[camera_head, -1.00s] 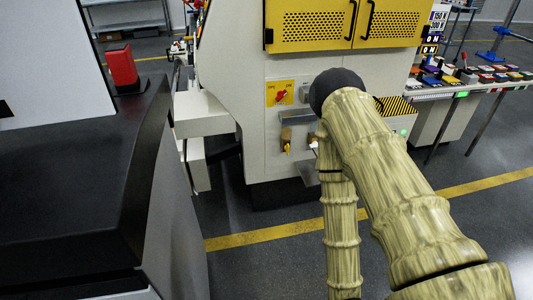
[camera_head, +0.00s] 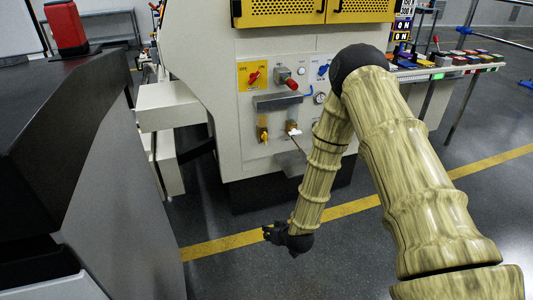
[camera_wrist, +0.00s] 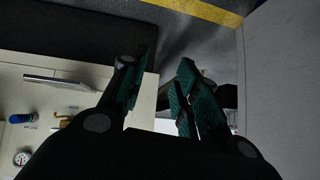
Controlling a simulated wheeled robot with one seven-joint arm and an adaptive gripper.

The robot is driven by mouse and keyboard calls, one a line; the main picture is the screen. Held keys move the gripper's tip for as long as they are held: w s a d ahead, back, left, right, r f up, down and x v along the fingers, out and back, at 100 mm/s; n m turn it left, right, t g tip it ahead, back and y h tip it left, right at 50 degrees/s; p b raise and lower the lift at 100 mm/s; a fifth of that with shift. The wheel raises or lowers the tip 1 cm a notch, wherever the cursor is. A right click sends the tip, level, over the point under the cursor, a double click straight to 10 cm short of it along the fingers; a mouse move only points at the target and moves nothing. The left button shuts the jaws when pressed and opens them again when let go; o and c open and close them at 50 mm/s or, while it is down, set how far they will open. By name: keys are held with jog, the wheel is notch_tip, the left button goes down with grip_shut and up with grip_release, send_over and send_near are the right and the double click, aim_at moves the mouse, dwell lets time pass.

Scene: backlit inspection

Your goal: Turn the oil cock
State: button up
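The machine's front panel carries a valve with a yellow handle (camera_head: 263,134), hanging under a grey bracket. To its right is a small brass cock (camera_head: 293,128) with a pale part; labels are too small to read, so I cannot tell which is the oil cock. A brass fitting (camera_wrist: 63,121) also shows at left in the wrist view. My gripper (camera_head: 270,233) is low in front of the machine, below and apart from both valves. In the wrist view its two dark green-padded fingers (camera_wrist: 160,88) are spread, with nothing between them.
The panel also holds a red switch (camera_head: 253,77) on a yellow plate, a red-tipped lever (camera_head: 290,82), a blue knob (camera_head: 323,70) and a gauge (camera_head: 320,98). A metal chute (camera_head: 291,162) juts out below. A dark cabinet (camera_head: 60,150) stands left. Floor in front is clear.

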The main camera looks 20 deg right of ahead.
jog(key=w+d+r+t+b, duration=0.2)
jog(key=w+b, duration=0.2)
jog(key=w, duration=0.4)
jog(key=w+d+r+t+b, duration=0.1)
jog(key=w+d+t+b, duration=0.15)
jog(key=w, duration=0.55)
jog(key=t+h+b, duration=0.1)
jog(key=t+b, duration=0.4)
jog(key=b, duration=0.3)
send_near(266, 139)
jog(key=shift+g, duration=0.25)
jog(key=w+b, duration=0.3)
jog(key=w, duration=0.5)
jog(key=shift+w+a+r, duration=0.1)
jog(key=shift+w+r, duration=0.05)
jog(key=shift+w, duration=0.35)
jog(key=shift+c, duration=0.3)
grip_shut()
